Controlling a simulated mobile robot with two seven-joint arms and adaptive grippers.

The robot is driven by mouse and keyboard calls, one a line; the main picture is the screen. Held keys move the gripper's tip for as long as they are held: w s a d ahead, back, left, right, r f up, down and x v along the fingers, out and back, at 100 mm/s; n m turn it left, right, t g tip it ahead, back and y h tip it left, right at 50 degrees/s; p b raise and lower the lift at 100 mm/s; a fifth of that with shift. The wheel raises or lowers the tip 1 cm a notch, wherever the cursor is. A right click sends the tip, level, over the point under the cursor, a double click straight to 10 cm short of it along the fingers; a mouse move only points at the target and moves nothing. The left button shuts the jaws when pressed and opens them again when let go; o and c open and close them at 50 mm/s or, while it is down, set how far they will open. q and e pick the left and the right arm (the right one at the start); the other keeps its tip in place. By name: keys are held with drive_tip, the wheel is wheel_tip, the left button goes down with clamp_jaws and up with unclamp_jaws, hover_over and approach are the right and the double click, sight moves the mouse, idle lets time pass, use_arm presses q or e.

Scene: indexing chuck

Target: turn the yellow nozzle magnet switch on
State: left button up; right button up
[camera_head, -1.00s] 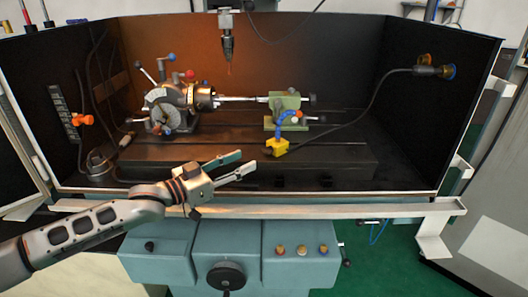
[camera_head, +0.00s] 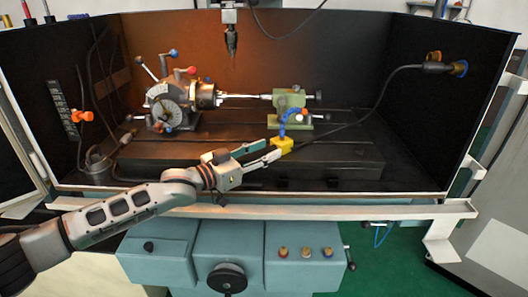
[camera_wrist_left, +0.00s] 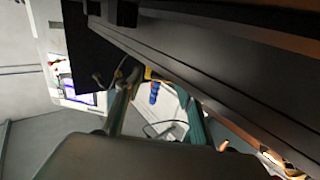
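The yellow nozzle magnet (camera_head: 283,145) sits on the front part of the dark machine table in the head view. A blue segmented hose (camera_head: 284,122) rises from it. My left gripper (camera_head: 271,150) is open, with its fingertips close to the left side of the yellow magnet. In the left wrist view the blue hose (camera_wrist_left: 154,92) and a bit of yellow (camera_wrist_left: 148,73) appear between the two spread fingers. I cannot tell whether a finger touches the magnet. The switch itself is too small to make out. My right gripper is not in view.
Behind the magnet stands a green tailstock (camera_head: 288,102), with the indexing chuck (camera_head: 172,103) to the left. A spindle tool (camera_head: 232,42) hangs above. A black cable (camera_head: 375,100) runs from the right wall towards the magnet. The table's front edge lies beneath the gripper.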

use_arm(q)
clamp_jaws()
drive_tip(key=shift+r+m, duration=0.1)
drive_tip(key=shift+m, duration=0.2)
drive_tip(key=shift+m+p, duration=0.35)
drive_tip(key=shift+m, duration=0.15)
unclamp_jaws()
drive_tip(key=shift+f, duration=0.2)
drive_tip(key=v, duration=1.2)
